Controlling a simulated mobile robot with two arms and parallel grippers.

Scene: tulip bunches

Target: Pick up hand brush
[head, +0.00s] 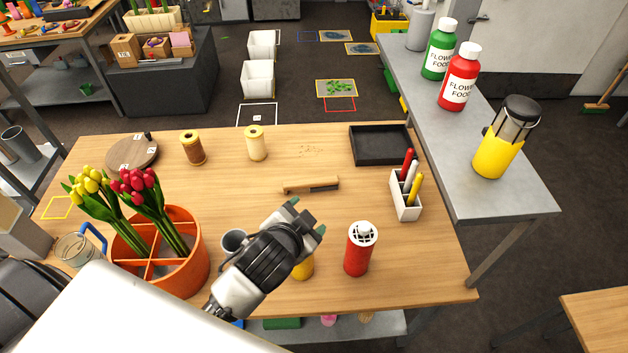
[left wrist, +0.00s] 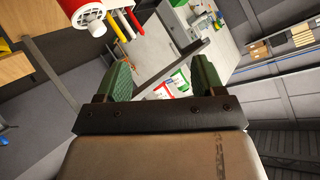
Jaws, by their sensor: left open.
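The hand brush (head: 312,185) lies on the wooden table (head: 420,270) in the head view. It has a light wooden handle and dark bristles along its right part. My left gripper (head: 308,216) is above the table, just below the brush in the picture and apart from it. Its green fingertips are spread with nothing between them, also in the left wrist view (left wrist: 162,78). The brush does not show in the left wrist view. My right gripper is not in view.
A red canister (head: 357,252) stands right of my gripper, with a grey cup (head: 234,241) and a partly hidden yellow item (head: 303,269) close by. A marker holder (head: 404,200), black tray (head: 380,158), thread spools (head: 256,146) and orange tulip pot (head: 190,270) surround the brush. Small crumbs (head: 311,150) lie behind it.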

